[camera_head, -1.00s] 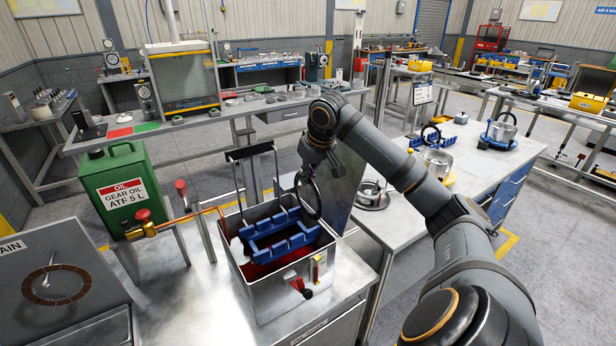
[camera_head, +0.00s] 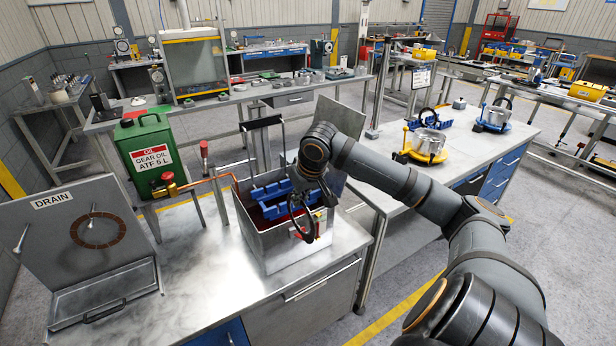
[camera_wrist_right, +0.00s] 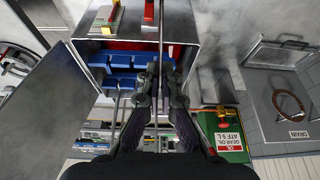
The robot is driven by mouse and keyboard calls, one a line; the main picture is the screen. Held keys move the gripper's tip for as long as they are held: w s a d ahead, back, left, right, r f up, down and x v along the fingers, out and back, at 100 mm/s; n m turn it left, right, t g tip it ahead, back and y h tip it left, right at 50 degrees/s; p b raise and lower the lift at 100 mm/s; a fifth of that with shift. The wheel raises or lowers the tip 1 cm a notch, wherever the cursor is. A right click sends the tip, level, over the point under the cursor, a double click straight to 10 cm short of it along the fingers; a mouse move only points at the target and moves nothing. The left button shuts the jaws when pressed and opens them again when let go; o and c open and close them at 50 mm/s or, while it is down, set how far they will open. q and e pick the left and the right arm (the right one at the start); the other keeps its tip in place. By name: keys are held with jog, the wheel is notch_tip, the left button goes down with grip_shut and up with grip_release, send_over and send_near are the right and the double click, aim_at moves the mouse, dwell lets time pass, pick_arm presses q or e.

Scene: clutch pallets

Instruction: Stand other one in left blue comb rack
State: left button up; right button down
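My right gripper (camera_head: 303,192) is shut on a thin dark ring plate (camera_head: 291,222), which hangs upright and overlaps the front right of an open metal tank (camera_head: 262,243). In the right wrist view the fingers (camera_wrist_right: 158,82) are close together, and the plate (camera_wrist_right: 161,22) shows edge-on as a thin line. A blue comb rack (camera_head: 268,192) sits inside the tank, partly behind the gripper; it also shows in the wrist view (camera_wrist_right: 122,62). Another blue comb rack (camera_head: 436,124) stands on the right table with a dark ring upright at it (camera_head: 427,114). My left gripper is not in view.
A green oil can (camera_head: 150,150) and copper pipe (camera_head: 205,182) stand left of the tank. A drain board (camera_head: 60,235) with a brown ring (camera_head: 98,231) is further left. The front-left bench top is clear.

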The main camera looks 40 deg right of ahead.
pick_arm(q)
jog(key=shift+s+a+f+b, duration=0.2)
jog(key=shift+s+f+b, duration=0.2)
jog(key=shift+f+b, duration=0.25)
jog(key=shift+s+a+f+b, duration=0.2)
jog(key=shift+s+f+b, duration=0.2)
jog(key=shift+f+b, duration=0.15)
pick_arm(e)
jog(key=s+a+f+n, duration=0.1)
jog(key=s+a+f, duration=0.1)
jog(key=a+f, duration=0.9)
jog(key=s+a+f+n, duration=0.1)
jog(key=s+a+f, duration=0.1)
jog(key=a+f, duration=0.9)
notch_tip(320, 180, down, 8)
jog(key=shift+s+a+f+y, duration=0.1)
jog(key=shift+s+a+y, duration=0.15)
jog(key=shift+a+y, duration=0.15)
